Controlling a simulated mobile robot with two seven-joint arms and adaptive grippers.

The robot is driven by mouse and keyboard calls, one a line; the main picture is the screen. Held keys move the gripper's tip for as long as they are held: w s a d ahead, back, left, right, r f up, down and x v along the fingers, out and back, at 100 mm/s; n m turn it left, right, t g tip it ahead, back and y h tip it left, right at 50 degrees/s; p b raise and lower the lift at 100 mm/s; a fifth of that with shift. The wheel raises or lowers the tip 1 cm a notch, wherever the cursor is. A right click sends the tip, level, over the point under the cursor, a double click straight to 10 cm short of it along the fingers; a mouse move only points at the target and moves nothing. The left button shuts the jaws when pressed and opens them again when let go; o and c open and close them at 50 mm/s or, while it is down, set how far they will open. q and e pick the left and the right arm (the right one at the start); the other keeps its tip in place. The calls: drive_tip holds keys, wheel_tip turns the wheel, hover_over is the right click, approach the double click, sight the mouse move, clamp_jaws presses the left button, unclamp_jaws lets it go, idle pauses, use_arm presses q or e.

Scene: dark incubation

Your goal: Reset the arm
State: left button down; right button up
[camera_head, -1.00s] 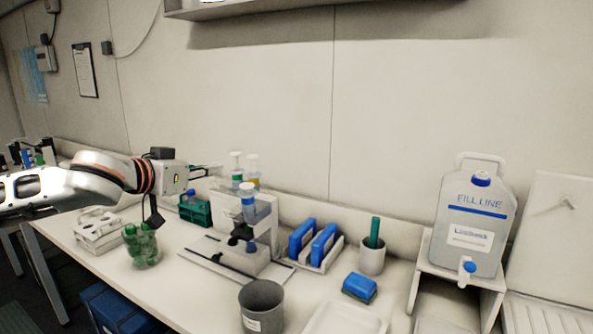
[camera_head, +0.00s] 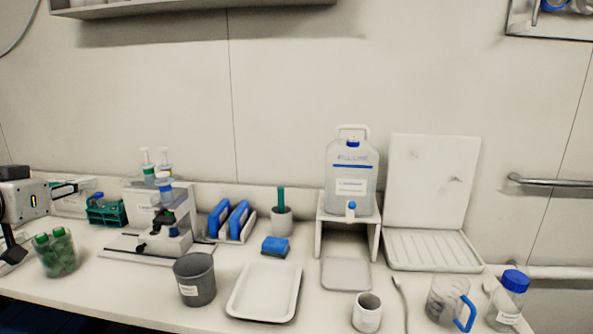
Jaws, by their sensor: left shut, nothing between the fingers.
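My left arm comes in from the left edge of the head view, and only its end shows. My left gripper (camera_head: 76,186) points to the right, above the back left part of the bench. Its fingers are shut with nothing between them. It is in front of a pale rack and left of the green tube rack (camera_head: 107,215). It is above and behind the clear container with green-capped tubes (camera_head: 57,254). I cannot tell how close the fingertips are to the rack. My right gripper is out of the picture.
The microscope-like stand (camera_head: 165,225), grey bin (camera_head: 194,280), white tray (camera_head: 263,293) and blue sponge (camera_head: 275,246) are on the bench. A carboy (camera_head: 351,180) stands on a riser, beside a draining board (camera_head: 432,250). A mug (camera_head: 446,301) and blue-capped jar (camera_head: 508,301) stand front right. Air above the bench is open.

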use_arm(q)
drive_tip(key=s+d+f+m+g+h, duration=0.1)
drive_tip(key=d+f+m, duration=0.2)
drive_tip(key=d+f, duration=0.7)
drive_tip(key=s+d+f+m+g, duration=0.1)
drive_tip(key=d+f+m, duration=0.35)
drive_tip(key=f, duration=0.95)
drive_tip(key=s+a+f+n+g+y, duration=0.1)
drive_tip(key=s+a+f+g+y, duration=0.15)
drive_tip(key=s+f, duration=0.75)
drive_tip(key=s+a+f+g+y, duration=0.2)
drive_tip(key=s+f+g+y, duration=0.2)
drive_tip(key=s+f, duration=0.7)
drive_tip(key=d+f+n+t+h, duration=0.1)
drive_tip(key=d+f+t+h, duration=0.1)
drive_tip(key=d+f, duration=0.3)
drive_tip(key=d+f+n+t+h, duration=0.2)
drive_tip(key=d+f+h, duration=0.3)
drive_tip(key=d, duration=0.5)
drive_tip(key=shift+w+d+f, duration=0.2)
drive_tip(key=shift+d+f, duration=0.2)
drive_tip(key=shift+f, duration=0.35)
